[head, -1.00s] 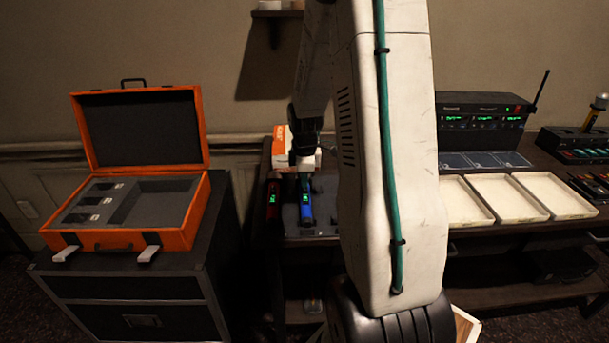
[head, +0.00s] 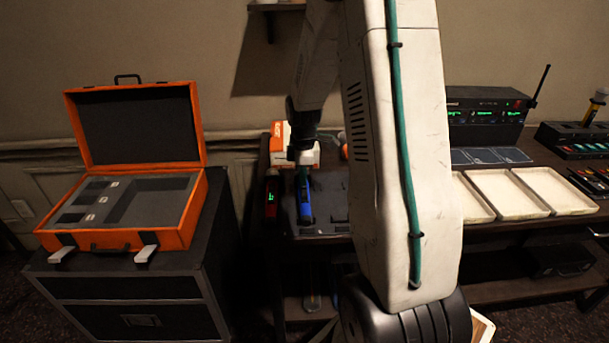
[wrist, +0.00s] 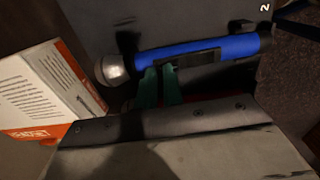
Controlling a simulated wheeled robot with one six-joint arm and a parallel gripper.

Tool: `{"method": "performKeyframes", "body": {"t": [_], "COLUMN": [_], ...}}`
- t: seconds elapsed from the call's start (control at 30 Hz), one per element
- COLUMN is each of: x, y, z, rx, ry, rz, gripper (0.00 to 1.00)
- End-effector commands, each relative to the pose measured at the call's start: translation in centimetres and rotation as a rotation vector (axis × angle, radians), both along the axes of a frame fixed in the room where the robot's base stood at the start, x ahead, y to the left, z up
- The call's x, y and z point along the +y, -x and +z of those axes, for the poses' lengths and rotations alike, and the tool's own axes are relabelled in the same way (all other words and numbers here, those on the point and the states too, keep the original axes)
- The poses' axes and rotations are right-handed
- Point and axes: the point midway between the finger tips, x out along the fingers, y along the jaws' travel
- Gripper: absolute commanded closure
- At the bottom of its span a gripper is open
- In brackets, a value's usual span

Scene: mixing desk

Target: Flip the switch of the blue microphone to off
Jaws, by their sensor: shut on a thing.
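The blue microphone (head: 306,207) stands in a dark holder on the desk, beside the red one. In the wrist view the blue microphone (wrist: 215,50) lies across the picture, with a silver head at left and a dark strip on its body. My gripper (head: 304,168) is at its upper part in the head view. In the wrist view the teal fingertips of my gripper (wrist: 160,84) are at the body beside the dark strip, shut on the microphone. The switch itself cannot be made out. No lit display shows on the blue microphone.
The red microphone (head: 271,195) with a lit green display stands close at left. An orange and white box (head: 280,142) is behind. An open orange case (head: 190,218) is on the left cabinet. Pale trays (head: 552,192) and a receiver (head: 487,118) are at right.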

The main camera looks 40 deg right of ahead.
Motion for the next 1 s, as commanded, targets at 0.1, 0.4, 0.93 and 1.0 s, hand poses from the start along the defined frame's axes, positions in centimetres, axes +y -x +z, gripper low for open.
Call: {"method": "performKeyframes", "body": {"t": [0.1,0.4,0.93,1.0], "x": [0.4,1.2,1.4,1.3], "y": [0.7,1.7,1.4,1.1], "z": [-0.9,-0.8,1.2,2.7], "rx": [0.016,0.019,0.011,0.001], "ry": [-0.008,-0.010,-0.006,0.000], "rz": [0.000,0.000,0.004,0.006], "gripper": [1.00,1.00,1.00,1.00]}}
